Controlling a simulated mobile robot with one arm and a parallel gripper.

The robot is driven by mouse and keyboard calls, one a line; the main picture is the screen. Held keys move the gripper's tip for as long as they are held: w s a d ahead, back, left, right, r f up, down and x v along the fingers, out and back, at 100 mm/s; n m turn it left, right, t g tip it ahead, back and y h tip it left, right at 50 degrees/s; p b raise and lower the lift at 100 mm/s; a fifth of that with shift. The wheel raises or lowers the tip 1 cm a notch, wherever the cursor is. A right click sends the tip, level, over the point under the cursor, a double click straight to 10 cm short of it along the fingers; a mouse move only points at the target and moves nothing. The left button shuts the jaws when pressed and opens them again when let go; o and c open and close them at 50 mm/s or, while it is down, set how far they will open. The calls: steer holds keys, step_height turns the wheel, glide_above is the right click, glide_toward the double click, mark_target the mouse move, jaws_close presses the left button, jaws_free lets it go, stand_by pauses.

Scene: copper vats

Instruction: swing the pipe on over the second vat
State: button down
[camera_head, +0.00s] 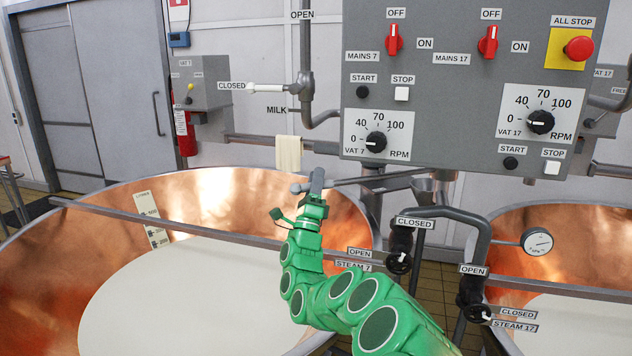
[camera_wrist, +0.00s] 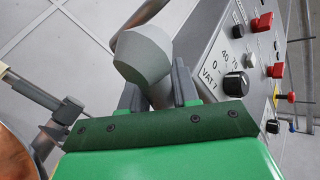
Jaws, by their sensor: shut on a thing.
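The grey pipe (camera_head: 385,179) runs left from a funnel-like fitting below the control panel. Its end (camera_head: 299,188) hangs over the right part of the first copper vat (camera_head: 215,195), which holds white milk. My gripper (camera_head: 317,182) is shut on the pipe near this end. In the wrist view, the faceted grey pipe end (camera_wrist: 144,52) stands out between the two dark fingers of my gripper (camera_wrist: 158,92). The second copper vat (camera_head: 570,218) is at the right, partly cut off by the frame. The pipe is not over it.
The grey control panel (camera_head: 440,90) hangs just above and behind the pipe. Steam valve pipes (camera_head: 482,235) and a round gauge (camera_head: 537,241) stand between and beside the vats. A towel (camera_head: 289,154) hangs on the rail behind. A bar (camera_head: 180,219) crosses the first vat.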

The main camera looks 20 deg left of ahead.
steer(key=shift+f, duration=0.1)
steer(key=c, duration=0.9)
jaws_free()
steer(key=shift+v, duration=3.85)
